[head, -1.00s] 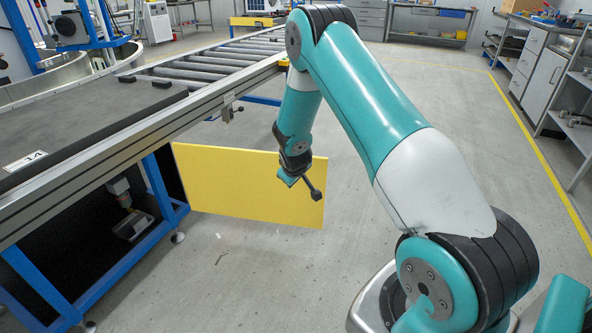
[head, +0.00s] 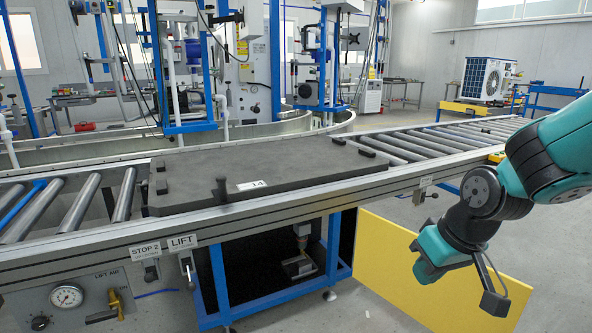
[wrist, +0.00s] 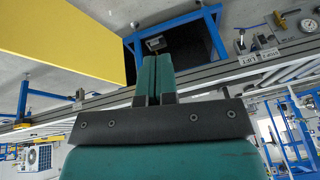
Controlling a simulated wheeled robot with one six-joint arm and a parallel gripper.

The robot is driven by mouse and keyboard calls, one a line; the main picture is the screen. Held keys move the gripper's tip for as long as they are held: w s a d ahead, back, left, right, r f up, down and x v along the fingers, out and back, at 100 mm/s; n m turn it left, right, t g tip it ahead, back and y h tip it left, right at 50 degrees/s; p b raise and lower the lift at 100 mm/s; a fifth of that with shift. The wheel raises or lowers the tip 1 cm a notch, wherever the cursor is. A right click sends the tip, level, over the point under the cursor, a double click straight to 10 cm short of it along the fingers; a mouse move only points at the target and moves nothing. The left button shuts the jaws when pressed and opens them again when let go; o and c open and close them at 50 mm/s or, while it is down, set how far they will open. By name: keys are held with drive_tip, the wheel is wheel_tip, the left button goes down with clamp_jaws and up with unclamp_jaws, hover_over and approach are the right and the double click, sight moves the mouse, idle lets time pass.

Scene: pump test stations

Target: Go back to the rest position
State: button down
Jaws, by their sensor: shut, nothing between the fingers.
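My gripper (head: 424,272) hangs at the right of the head view, at the end of my teal and dark arm. It is in front of the yellow panel (head: 400,290) and right of the conveyor station's front rail. In the wrist view my gripper (wrist: 155,62) has its two teal fingers together, with nothing between them. The fingers overlap the image of the conveyor's edge; the gap to it cannot be judged.
The grey lift plate (head: 270,165) marked 14 lies on the conveyor, with rollers (head: 435,140) beyond. Stop and lift levers (head: 187,268) and a gauge (head: 66,296) are at the front left. An outdoor unit (head: 487,80) stands at the back. Floor shows right of the conveyor.

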drive_tip(key=s+a+r+n+g+y, duration=0.1)
drive_tip(key=s+a+r+n+g, duration=0.2)
drive_tip(key=s, duration=0.6)
drive_tip(key=s+a+r+n+y, duration=0.1)
drive_tip(key=s+a+r, duration=0.3)
drive_tip(key=s, duration=0.6)
wheel_tip(320, 180, up, 25)
drive_tip(key=p, duration=2.5)
drive_tip(key=shift+m+p, duration=0.3)
